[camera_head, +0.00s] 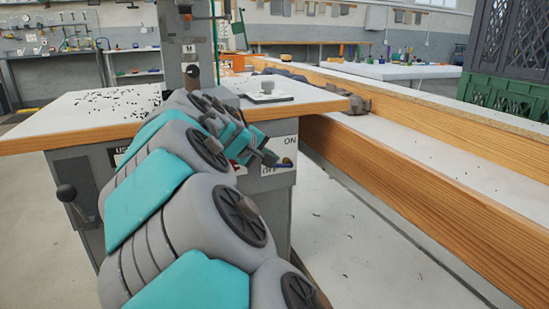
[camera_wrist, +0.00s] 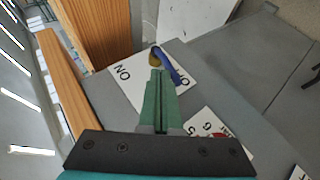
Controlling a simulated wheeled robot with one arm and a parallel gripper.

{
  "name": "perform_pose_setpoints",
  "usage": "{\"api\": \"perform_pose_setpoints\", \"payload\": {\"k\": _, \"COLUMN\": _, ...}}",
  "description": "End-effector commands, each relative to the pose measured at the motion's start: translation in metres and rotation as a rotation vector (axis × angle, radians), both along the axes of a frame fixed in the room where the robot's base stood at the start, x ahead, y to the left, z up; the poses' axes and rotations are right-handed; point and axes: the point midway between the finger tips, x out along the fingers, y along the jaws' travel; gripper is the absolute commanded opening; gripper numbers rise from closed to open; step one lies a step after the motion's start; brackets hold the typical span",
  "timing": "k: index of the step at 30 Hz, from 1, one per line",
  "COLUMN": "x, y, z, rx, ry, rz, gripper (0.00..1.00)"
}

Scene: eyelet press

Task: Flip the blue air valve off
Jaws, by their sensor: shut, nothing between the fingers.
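The blue air valve handle (camera_wrist: 171,66) shows in the wrist view, running from a brass-coloured pivot (camera_wrist: 155,58) down to the right, with its free end over the OFF lettering. The white ON/OFF plate (camera_wrist: 124,84) lies behind it, with ON on the left. My gripper (camera_wrist: 161,73) has its green fingers shut and empty, with tips just beside the handle near the pivot. I cannot tell whether they touch it. In the head view the handle (camera_head: 284,163) shows low on the plate (camera_head: 285,142), with my gripper (camera_head: 272,158) close by on its left; my arm hides part of the cabinet.
The press table (camera_head: 70,115) overhangs the grey cabinet (camera_head: 279,195). A wooden-sided bench (camera_head: 400,165) runs close along the right. Another plate with numbers and a red part (camera_wrist: 205,125) sits near my fingers in the wrist view.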

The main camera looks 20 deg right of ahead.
Motion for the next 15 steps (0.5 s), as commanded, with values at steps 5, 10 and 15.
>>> {"api": "perform_pose_setpoints", "payload": {"k": 5, "x": 0.0, "y": -0.001, "z": 0.001, "rx": 0.002, "ry": 0.0, "rz": 0.0, "gripper": 0.0}}
{"api": "perform_pose_setpoints", "payload": {"k": 10, "x": 0.0, "y": -0.005, "z": -0.001, "rx": 0.003, "ry": 0.001, "rz": -0.002, "gripper": 0.0}}
{"api": "perform_pose_setpoints", "payload": {"k": 15, "x": 0.0, "y": -0.013, "z": -0.004, "rx": 0.003, "ry": 0.002, "rz": -0.003, "gripper": 0.0}}
